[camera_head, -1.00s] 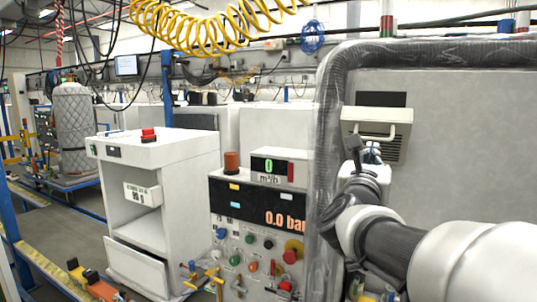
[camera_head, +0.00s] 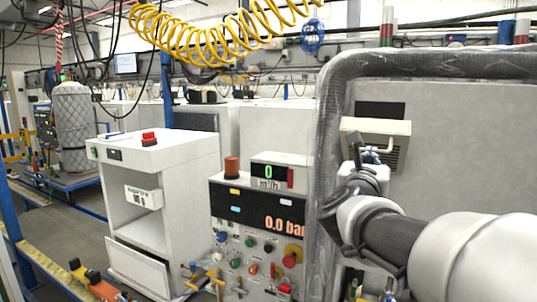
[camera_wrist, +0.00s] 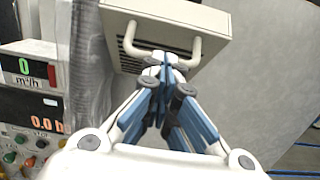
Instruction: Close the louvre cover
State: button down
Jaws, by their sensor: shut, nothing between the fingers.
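The louvre cover (camera_head: 350,124) is a beige plate with a light handle (camera_head: 392,141), on the large grey cabinet at the right. It juts outward at a tilt, with a dark slot above it and grille slats showing beneath. The cover fills the top of the wrist view (camera_wrist: 212,22), where its U-shaped handle (camera_wrist: 130,38) faces me. My gripper (camera_head: 363,150) is shut and empty, its fingertips close to the handle. In the wrist view the blue-sided fingers (camera_wrist: 165,66) meet just below and between the handle's two ends. I cannot tell whether they touch it.
A padded grey pipe (camera_head: 330,110) frames the cabinet (camera_head: 470,130) on its left and top. A control panel (camera_head: 262,235) with knobs and displays stands left of it. A white open-shelved cart (camera_head: 165,160) is further left. A yellow coiled hose (camera_head: 200,45) hangs overhead.

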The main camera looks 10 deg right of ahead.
aim_at(375, 131)
jog(key=shift+g+y, duration=0.5)
jog(key=shift+g, duration=0.3)
jog(key=shift+w+d+r+p, duration=0.2)
jog(key=shift+r+p, duration=0.8)
jog(key=shift+p, duration=0.45)
jog(key=shift+w+d+r+p, duration=0.1)
jog(key=shift+w+r+p, duration=0.1)
jog(key=shift+r+p, duration=1)
jog(key=shift+w+d+r+p, duration=0.25)
jog(key=shift+r+p, duration=0.1)
jog(key=shift+p, duration=0.75)
jog(key=w+r+p, duration=0.1)
jog(key=w+d+r, duration=0.1)
jog(key=r, duration=0.1)
jog(key=w+d+r+p, duration=0.1)
jog(key=shift+r+p, duration=0.35)
jog(key=shift+w+d+r+p, duration=0.35)
jog(key=shift+w+d+r, duration=0.05)
jog(key=shift+w+r, duration=0.25)
jog(key=shift+w+d+r+p, duration=0.3)
jog(key=shift+w+d+r, duration=0.1)
jog(key=shift+w+r, duration=0.2)
